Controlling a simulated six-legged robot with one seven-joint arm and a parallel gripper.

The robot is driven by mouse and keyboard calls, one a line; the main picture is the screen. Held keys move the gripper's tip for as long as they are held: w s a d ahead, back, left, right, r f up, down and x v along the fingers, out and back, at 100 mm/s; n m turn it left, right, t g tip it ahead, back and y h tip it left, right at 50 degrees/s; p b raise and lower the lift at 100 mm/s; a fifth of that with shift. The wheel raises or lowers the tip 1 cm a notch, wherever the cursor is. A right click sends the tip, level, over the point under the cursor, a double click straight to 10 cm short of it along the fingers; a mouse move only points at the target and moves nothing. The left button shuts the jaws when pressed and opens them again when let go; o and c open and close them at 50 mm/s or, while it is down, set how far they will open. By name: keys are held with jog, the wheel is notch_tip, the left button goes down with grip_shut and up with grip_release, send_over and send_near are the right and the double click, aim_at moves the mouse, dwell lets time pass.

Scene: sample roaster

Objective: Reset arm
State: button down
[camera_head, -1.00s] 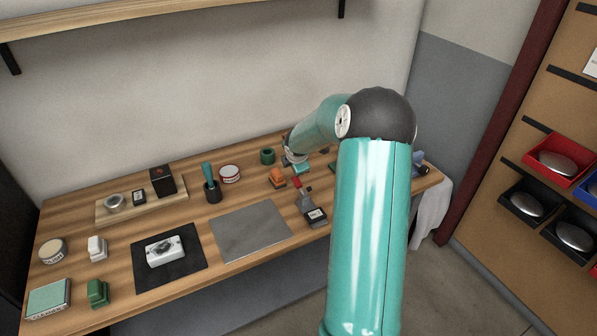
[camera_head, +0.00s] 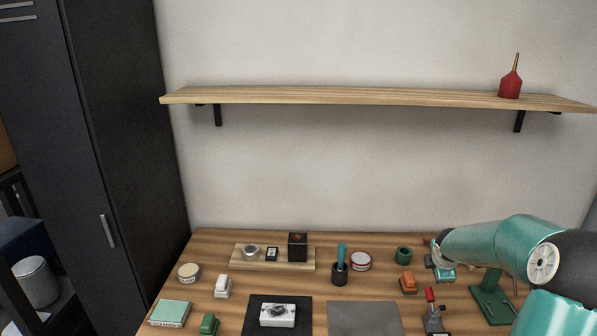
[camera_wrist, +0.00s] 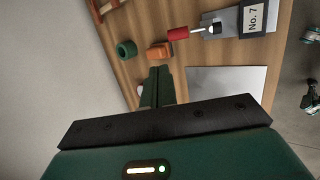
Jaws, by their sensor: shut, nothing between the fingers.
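My teal arm reaches in from the right edge of the head view and bends over the right part of the wooden workbench (camera_head: 375,286). My gripper shows at its end, small and partly hidden by the arm. In the wrist view the dark green fingers of my gripper (camera_wrist: 157,86) are together, with nothing between them. They point over the bench toward an orange block (camera_wrist: 160,50) and a green ring (camera_wrist: 126,48). These two also show in the head view, to the left of the arm's end, apart from it.
A grey plate (camera_head: 364,318) and a black mat (camera_head: 253,325) lie at the bench front. A green stand (camera_head: 492,303) is below my arm. A shelf (camera_head: 360,95) with a red bottle (camera_head: 510,84) hangs above. A dark cabinet (camera_head: 130,150) stands left.

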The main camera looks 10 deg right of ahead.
jog(key=s+a+r+m, duration=0.45)
jog(key=a+r, duration=0.25)
jog(key=a, duration=0.3)
jog(key=s+a+r+m, duration=0.3)
jog(key=s+a+r, duration=0.2)
jog(key=a+r, duration=0.45)
jog(key=s+a+r+m+y, duration=0.1)
jog(key=s+a+m+y, duration=0.2)
jog(key=s+a+m, duration=0.4)
jog(key=s+a, duration=0.9)
jog(key=s, duration=0.2)
jog(key=shift+s+a+y, duration=0.2)
jog(key=shift+s+y, duration=0.1)
jog(key=shift+y, duration=0.1)
